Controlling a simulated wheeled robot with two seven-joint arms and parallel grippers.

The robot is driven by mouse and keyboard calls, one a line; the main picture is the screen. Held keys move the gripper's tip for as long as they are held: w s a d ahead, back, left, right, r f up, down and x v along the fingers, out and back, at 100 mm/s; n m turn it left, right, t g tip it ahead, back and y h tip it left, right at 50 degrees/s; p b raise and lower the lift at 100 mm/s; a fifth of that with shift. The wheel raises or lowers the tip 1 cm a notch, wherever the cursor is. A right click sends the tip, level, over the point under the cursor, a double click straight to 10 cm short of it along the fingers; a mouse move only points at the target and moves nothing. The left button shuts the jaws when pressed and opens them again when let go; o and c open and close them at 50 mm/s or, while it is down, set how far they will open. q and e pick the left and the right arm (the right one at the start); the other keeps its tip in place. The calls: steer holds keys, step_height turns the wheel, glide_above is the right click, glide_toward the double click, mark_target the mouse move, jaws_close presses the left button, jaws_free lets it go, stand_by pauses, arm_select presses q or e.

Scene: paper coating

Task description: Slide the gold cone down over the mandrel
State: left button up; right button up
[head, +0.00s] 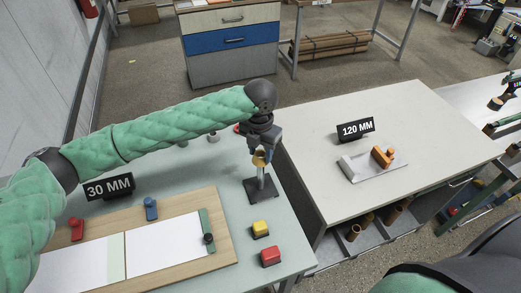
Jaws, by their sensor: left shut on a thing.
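The gold cone (259,158) is in my left gripper (262,147), which is shut on it and points down. The cone is at the top of the mandrel (260,175), a thin upright post on a dark square base (261,190). The cone appears in line with the post; whether it is around the tip or just above it I cannot tell. The gripper hides the upper part of the cone. My right gripper does not show; only a dark part of my body shows at the lower right.
A wooden board (175,270) with white sheets lies left of the mandrel. Yellow (260,229) and red (270,256) blocks stand in front of it. A "30 MM" sign (109,187) stands at the left.

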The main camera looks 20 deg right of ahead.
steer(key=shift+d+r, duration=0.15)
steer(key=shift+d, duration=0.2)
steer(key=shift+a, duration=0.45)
arm_select(q)
steer(key=shift+p, duration=0.3)
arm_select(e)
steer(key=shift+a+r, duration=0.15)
arm_select(q)
steer(key=shift+f, duration=0.25)
steer(key=shift+f+b, duration=0.35)
steer(key=shift+f, duration=0.2)
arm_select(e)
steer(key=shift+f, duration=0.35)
arm_select(q)
steer(key=shift+f, duration=0.1)
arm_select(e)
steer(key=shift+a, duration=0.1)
arm_select(q)
steer(key=shift+f, duration=0.15)
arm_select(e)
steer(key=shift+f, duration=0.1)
